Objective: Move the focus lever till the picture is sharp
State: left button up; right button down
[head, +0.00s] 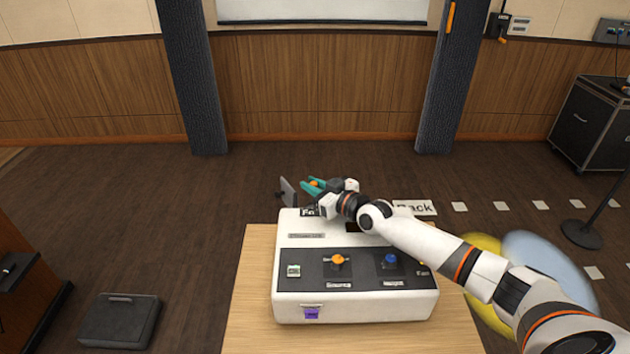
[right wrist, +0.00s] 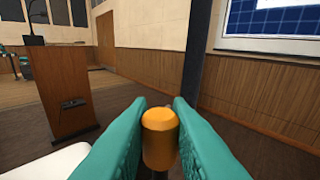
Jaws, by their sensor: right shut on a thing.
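My right gripper (head: 312,186) is shut on the orange tip of the focus lever (right wrist: 160,138), at the far side of a white projector box (head: 355,307). In the right wrist view the teal fingers (right wrist: 160,130) sit on both sides of this orange tip. The far label starting with "Fo" is partly hidden by my gripper. The picture screen (head: 322,10) shows only its pale lower edge in the head view. In the right wrist view a corner of the screen (right wrist: 275,20) shows a blue grid; its sharpness is hard to judge. My left gripper is out of view.
The box stands on a wooden table (head: 250,290). A black case (head: 120,320) lies on the floor at left.

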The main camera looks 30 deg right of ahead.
jog(key=c, duration=1.3)
grip_release()
jog(key=p+v, duration=0.1)
jog(key=v, duration=1.1)
jog(key=shift+f, duration=0.1)
